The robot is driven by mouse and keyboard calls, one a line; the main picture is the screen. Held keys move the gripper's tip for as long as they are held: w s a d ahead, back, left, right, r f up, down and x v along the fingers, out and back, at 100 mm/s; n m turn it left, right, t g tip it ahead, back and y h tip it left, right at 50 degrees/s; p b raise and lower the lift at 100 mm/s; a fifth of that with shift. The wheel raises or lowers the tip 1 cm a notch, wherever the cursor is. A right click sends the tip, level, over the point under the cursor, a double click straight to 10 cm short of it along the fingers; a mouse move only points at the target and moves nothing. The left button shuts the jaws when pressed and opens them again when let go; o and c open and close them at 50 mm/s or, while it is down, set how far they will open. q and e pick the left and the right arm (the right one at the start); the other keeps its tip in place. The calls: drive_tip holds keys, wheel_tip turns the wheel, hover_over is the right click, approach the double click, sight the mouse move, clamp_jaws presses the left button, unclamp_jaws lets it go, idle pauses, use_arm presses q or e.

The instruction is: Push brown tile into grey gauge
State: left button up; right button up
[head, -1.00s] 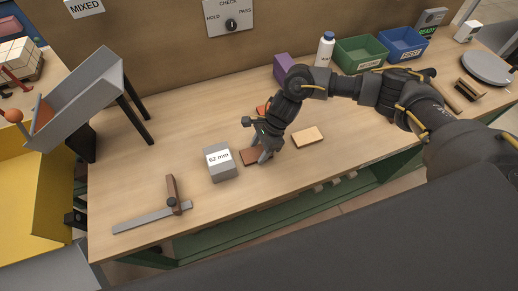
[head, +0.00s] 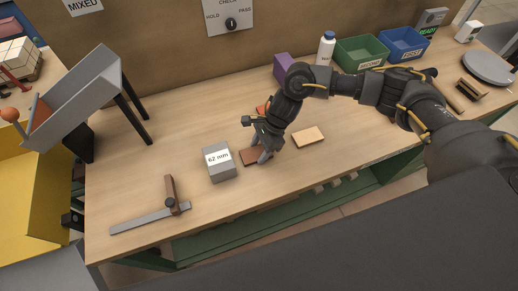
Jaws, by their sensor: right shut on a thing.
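The grey gauge (head: 222,173) is a block with a white "62 mm" label, standing on the bench left of centre. The flat brown tile (head: 249,157) lies on the bench just right of the gauge, its left end close to it. I cannot tell whether they touch. My right gripper (head: 263,155) points down at the tile's right end and is shut on it. The fingers hide part of the tile. My left gripper is not in view.
A pale tile (head: 308,138) lies right of my gripper. A reddish piece (head: 261,110) is partly hidden behind my arm. A square with a brown stock (head: 171,195) lies at the front left. A purple block (head: 283,66), a white bottle (head: 326,48) and green (head: 362,52) and blue (head: 403,43) bins stand behind.

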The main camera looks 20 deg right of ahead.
sight(240, 162)
drive_tip(key=shift+s+a+f, duration=0.15)
drive_tip(key=shift+a+f, duration=0.05)
drive_tip(key=shift+s+a+b, duration=0.15)
drive_tip(key=shift+a+b, duration=0.65)
drive_tip(key=shift+a, duration=0.45)
drive_tip(key=shift+f+b, duration=0.1)
drive_tip(key=shift+b, duration=0.35)
drive_tip(key=shift+a, duration=0.2)
idle(0.4)
drive_tip(key=shift+a+b, duration=0.45)
drive_tip(key=shift+a, duration=0.8)
drive_tip(key=shift+b, duration=0.9)
